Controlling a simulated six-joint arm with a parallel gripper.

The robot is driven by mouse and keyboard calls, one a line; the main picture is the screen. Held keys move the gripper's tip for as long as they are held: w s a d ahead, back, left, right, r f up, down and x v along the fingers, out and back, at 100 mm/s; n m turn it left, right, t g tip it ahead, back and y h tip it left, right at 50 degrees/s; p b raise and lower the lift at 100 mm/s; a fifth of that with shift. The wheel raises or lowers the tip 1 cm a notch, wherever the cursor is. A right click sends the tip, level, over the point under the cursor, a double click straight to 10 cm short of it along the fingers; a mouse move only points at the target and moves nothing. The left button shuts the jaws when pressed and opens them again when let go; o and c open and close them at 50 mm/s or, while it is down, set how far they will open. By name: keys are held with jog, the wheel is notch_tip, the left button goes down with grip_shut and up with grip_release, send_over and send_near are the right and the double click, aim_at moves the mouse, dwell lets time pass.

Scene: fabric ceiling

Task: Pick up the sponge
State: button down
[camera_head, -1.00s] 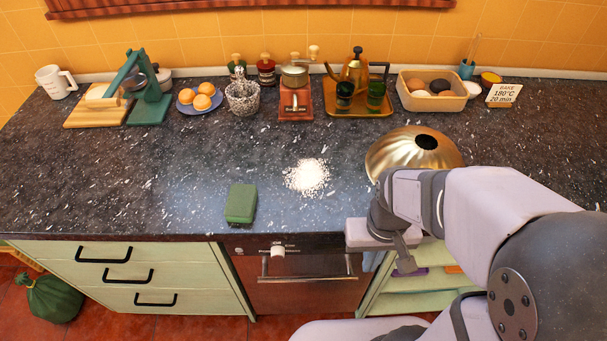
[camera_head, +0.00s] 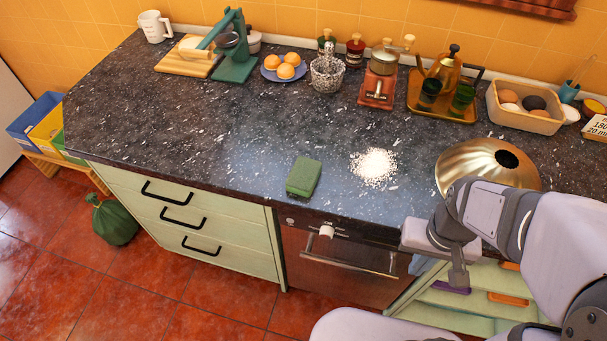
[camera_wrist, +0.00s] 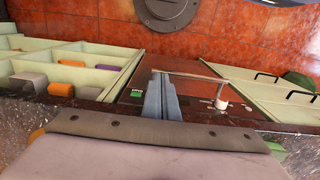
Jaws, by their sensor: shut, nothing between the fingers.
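The sponge (camera_head: 303,177) is a green block lying flat on the dark speckled countertop (camera_head: 170,130), near its front edge and left of a white powder pile (camera_head: 374,167). My gripper (camera_head: 458,278) is at the right in the head view, in front of the counter's edge and well to the right of the sponge. It is shut and empty, pointing down. In the wrist view, a grey part of my arm's end fills the bottom. A green sliver at its right edge may be the sponge; too little shows to tell.
A brass dome (camera_head: 487,167) stands right of the powder. An oven (camera_head: 340,262) with a bar handle lies below the sponge, beside drawers (camera_head: 185,225). Open shelves (camera_head: 490,300) are below my gripper. Jars, a tray and an egg box (camera_head: 525,106) line the back. The counter's left middle is clear.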

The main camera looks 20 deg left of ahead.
jog(key=c, duration=0.7)
grip_release()
jog(key=w+a+r+n, duration=0.1)
jog(key=w+a+n, duration=0.2)
jog(key=n, duration=0.2)
jog(key=w+a+r+n+t+p, duration=0.1)
jog(key=w+a+r+n, duration=0.1)
jog(key=n, duration=0.4)
jog(key=w+a+r+n+p, duration=0.1)
jog(key=w+a+n, duration=0.4)
jog(key=n, duration=0.1)
jog(key=shift+w+a+r+h, duration=0.1)
jog(key=shift+a+r+h, duration=0.2)
jog(key=shift+h, duration=0.1)
jog(key=w+a+r+n+t+p, duration=0.1)
jog(key=w+a+r+n, duration=0.15)
jog(key=a+n, duration=0.7)
jog(key=r+n+t, duration=0.1)
jog(key=n, duration=0.8)
send_over(303, 180)
jog(key=s, duration=0.1)
jog(key=shift+a+m+p, duration=0.1)
jog(key=shift+m+p, duration=0.15)
jog(key=shift+p, duration=0.15)
jog(key=shift+p+x, duration=0.4)
jog(key=shift+x, duration=0.8)
